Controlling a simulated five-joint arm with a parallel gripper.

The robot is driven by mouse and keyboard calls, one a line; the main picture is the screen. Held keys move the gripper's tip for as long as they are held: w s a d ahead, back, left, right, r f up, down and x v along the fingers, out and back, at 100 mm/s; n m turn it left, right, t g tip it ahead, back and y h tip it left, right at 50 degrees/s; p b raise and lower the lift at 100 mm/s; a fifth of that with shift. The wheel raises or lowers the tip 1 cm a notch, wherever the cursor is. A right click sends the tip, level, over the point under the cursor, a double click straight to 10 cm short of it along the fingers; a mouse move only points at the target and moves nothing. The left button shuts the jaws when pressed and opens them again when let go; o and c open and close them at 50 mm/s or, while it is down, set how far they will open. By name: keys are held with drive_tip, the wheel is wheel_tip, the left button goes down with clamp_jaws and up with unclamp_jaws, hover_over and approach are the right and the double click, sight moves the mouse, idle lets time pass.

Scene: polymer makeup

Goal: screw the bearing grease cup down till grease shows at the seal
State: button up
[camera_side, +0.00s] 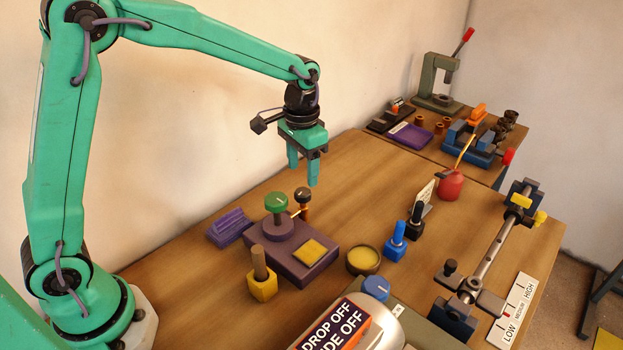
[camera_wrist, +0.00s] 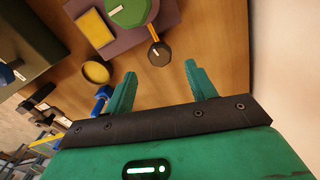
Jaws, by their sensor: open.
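A purple block (camera_side: 318,268) on the bench carries a large green knob (camera_side: 276,203) and a yellow pad (camera_side: 313,252). Behind it stands a black-capped knob on a copper stem (camera_side: 303,202), joined toward the block by a thin orange piece. I cannot tell for sure which part is the grease cup, and no grease at a seal can be made out. My gripper (camera_side: 303,177) is open and empty, pointing down above the black cap. In the wrist view, the black cap (camera_wrist: 159,54) lies just beyond my open fingertips, with the green knob (camera_wrist: 127,12) farther off.
A shaft on supports (camera_side: 490,250) stands at right. A red can (camera_side: 450,184) is behind. Clear bench lies at the back left.

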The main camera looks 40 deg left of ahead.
sight(303, 191)
drive_tip(key=shift+f, duration=3)
drive_tip(key=c, duration=1)
drive_tip(key=shift+m, duration=0.4)
drive_tip(key=m, duration=0.3)
drive_tip(key=shift+m, duration=2)
